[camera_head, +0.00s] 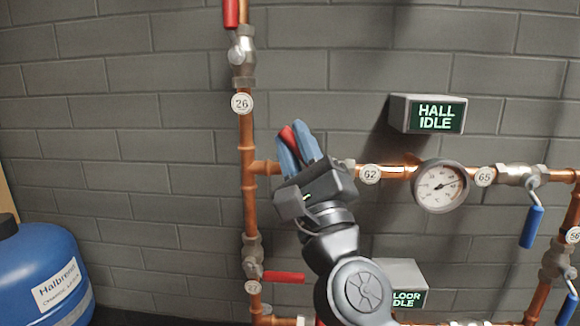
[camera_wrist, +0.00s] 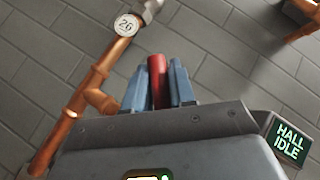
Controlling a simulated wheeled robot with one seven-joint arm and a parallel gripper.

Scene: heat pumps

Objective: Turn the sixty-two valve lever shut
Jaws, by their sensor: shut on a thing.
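My gripper (camera_head: 300,146) has its blue fingers shut on a red lever (camera_head: 287,137), just left of the round tag 62 (camera_head: 370,174) on the horizontal copper pipe. In the wrist view the red lever (camera_wrist: 157,80) stands between the two fingers of my gripper (camera_wrist: 160,82). The lever points up and slightly left in the head view, across the line of the horizontal pipe. The body of the valve 62 is mostly hidden behind my gripper and wrist.
A vertical copper pipe (camera_head: 248,200) with tag 26 (camera_head: 242,103) runs close on the left. A dial gauge (camera_head: 440,186), tag 65 (camera_head: 485,176) and a blue lever (camera_head: 532,226) are right. The HALL IDLE box (camera_head: 398,112) is above right. A blue tank (camera_head: 40,275) stands lower left.

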